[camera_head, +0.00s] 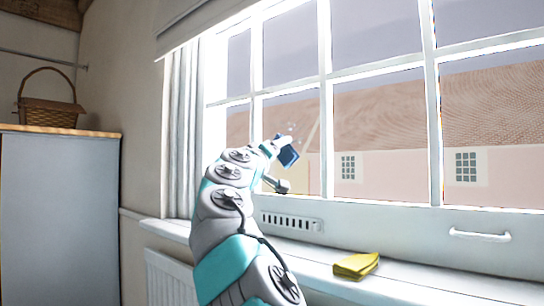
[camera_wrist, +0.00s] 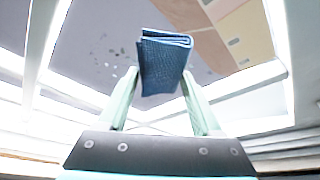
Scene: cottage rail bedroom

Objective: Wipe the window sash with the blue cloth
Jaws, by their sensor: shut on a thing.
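My gripper (camera_wrist: 162,88) is shut on a folded blue cloth (camera_wrist: 163,62), which sits between the two pale green fingers in the wrist view. In the head view my arm reaches up to the window, and the blue cloth (camera_head: 288,155) shows at its end in front of a lower left pane. The white window sash (camera_head: 327,110) has several panes divided by bars. Small pale specks show on the glass near the cloth, and in the wrist view they lie left of it. I cannot tell whether the cloth touches the glass.
A folded yellow cloth (camera_head: 356,265) lies on the white window sill (camera_head: 420,283). A white handle (camera_head: 480,235) and a slotted vent (camera_head: 291,222) are on the lower frame. A wicker basket (camera_head: 48,108) stands on a cabinet (camera_head: 60,215) at left. A radiator (camera_head: 172,278) is below the sill.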

